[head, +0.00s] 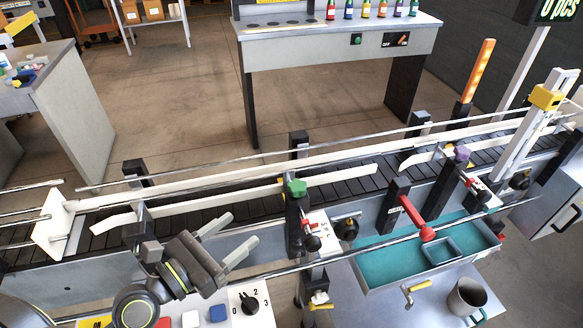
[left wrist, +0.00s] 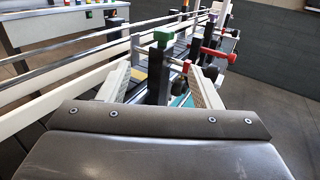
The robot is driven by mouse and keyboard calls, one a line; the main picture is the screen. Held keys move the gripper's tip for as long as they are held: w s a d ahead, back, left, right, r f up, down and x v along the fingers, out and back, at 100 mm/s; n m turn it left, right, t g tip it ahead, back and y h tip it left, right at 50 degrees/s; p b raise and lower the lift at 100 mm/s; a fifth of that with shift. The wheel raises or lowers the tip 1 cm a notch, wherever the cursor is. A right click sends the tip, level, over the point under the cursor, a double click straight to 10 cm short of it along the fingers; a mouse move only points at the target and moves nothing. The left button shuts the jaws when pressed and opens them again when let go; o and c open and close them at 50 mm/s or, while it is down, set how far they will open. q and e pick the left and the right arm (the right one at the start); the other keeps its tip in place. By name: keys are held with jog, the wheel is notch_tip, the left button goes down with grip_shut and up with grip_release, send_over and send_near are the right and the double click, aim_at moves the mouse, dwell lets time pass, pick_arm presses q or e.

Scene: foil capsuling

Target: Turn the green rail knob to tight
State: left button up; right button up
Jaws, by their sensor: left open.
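The green rail knob (head: 296,187) sits on top of a dark post at the near side of the conveyor, about the middle of the head view. It also shows in the left wrist view (left wrist: 163,35), beyond the fingers and slightly above them. My left gripper (head: 236,238) is open and empty, to the left of the knob's post and lower in the picture, apart from it. In the left wrist view its two pale fingers (left wrist: 160,85) stand apart with the post showing between them. I cannot read the knob's setting. My right gripper is not in view.
A purple knob (head: 462,153) and a red lever (head: 417,218) are right of the green knob. A steel rail runs along the conveyor (head: 80,228). A teal-lined drawer (head: 375,268) and a metal mug (head: 467,297) are at lower right. A dial (head: 248,301) lies below my left gripper.

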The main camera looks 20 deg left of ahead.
pick_arm(q)
jog(key=d, duration=0.1)
jog(key=p, duration=0.3)
send_near(290, 193)
jog(key=x, duration=0.6)
jog(key=shift+s+r, duration=0.1)
jog(key=shift+r, duration=0.15)
jog(key=p+x, duration=0.1)
jog(key=x, duration=0.4)
jog(key=shift+d+f, duration=0.15)
jog(key=shift+w+d, duration=0.1)
jog(key=shift+w, duration=0.35)
jog(key=shift+w+d, duration=0.1)
jog(key=shift+w, duration=0.05)
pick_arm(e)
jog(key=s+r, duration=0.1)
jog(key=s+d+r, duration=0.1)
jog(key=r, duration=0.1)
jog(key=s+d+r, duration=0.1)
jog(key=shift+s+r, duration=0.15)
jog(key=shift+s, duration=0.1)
pick_arm(q)
jog(key=c, duration=1)
